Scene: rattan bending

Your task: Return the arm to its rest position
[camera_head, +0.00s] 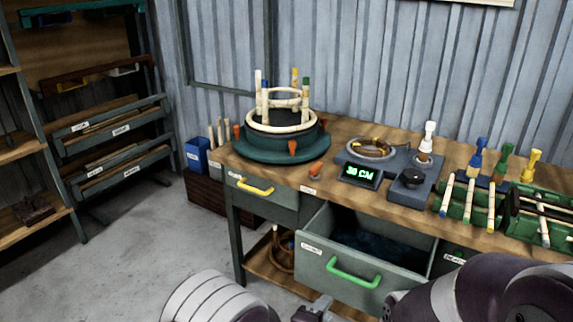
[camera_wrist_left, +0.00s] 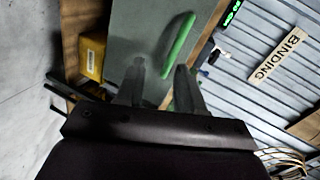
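My left gripper (camera_head: 314,309) shows at the bottom edge of the head view, in front of and below the open drawer (camera_head: 318,262). In the left wrist view its two fingers (camera_wrist_left: 161,72) stand apart with nothing between them. The drawer's green handle (camera_head: 352,272) lies beyond the fingertips; it also shows in the wrist view (camera_wrist_left: 178,46), and the gripper does not appear to hold it. A dark arm link of mine fills the lower right of the head view. My right gripper does not show.
The workbench (camera_head: 336,133) carries a round green jig (camera_head: 283,150) with pale rings, a display box (camera_head: 360,172) and green racks (camera_head: 456,200) of sticks. A closed drawer with a yellow handle (camera_head: 255,187) is left of the open one. Floor (camera_head: 150,240) at left is clear.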

